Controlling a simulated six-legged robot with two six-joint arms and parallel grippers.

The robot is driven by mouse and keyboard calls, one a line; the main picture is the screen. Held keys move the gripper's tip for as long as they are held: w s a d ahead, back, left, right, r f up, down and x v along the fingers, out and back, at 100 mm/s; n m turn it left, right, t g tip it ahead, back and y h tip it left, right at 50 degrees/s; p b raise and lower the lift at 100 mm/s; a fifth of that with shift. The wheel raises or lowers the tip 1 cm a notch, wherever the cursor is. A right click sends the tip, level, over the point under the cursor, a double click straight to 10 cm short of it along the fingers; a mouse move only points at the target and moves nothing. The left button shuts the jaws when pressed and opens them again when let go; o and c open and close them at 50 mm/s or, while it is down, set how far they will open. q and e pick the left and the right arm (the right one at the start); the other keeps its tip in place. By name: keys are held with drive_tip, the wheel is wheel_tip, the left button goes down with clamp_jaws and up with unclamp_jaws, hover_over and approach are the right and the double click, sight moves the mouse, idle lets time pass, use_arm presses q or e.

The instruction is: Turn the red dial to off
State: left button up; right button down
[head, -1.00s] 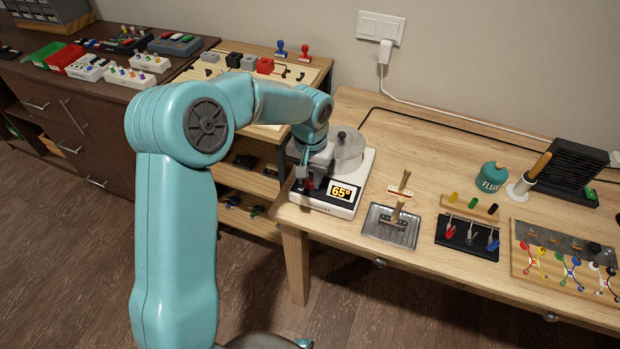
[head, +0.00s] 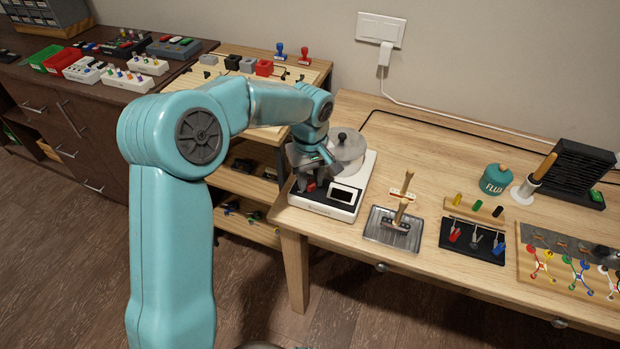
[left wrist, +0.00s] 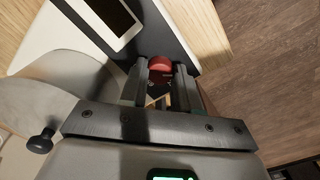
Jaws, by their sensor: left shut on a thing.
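The red dial (head: 310,187) is on the front left of a white heating device (head: 334,208) with a dark front panel, at the left end of the wooden bench. The device's display (head: 343,194) is dark and blank. My left gripper (head: 309,181) is over the dial and shut on it. In the left wrist view, the red dial (left wrist: 160,68) sits between the two finger ends (left wrist: 160,80). The dial's pointer and markings are hidden or too small to read. My right gripper is not in view.
A lidded round pot (head: 347,146) stands on the device just behind my gripper. A metal tray (head: 393,229) with a wooden-handled tool is to its right. A flux pot (head: 495,179) and clip stands are further right. The bench's front left edge is close.

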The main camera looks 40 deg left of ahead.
sight(310, 182)
use_arm(q)
drive_tip(key=shift+w+a+r+n, duration=0.1)
drive_tip(key=shift+n, duration=0.2)
drive_tip(key=o, duration=1.1)
drive_tip(key=shift+c, duration=0.2)
wheel_tip(310, 182, up, 16)
drive_tip(key=p, duration=0.2)
drive_tip(key=shift+r, duration=0.1)
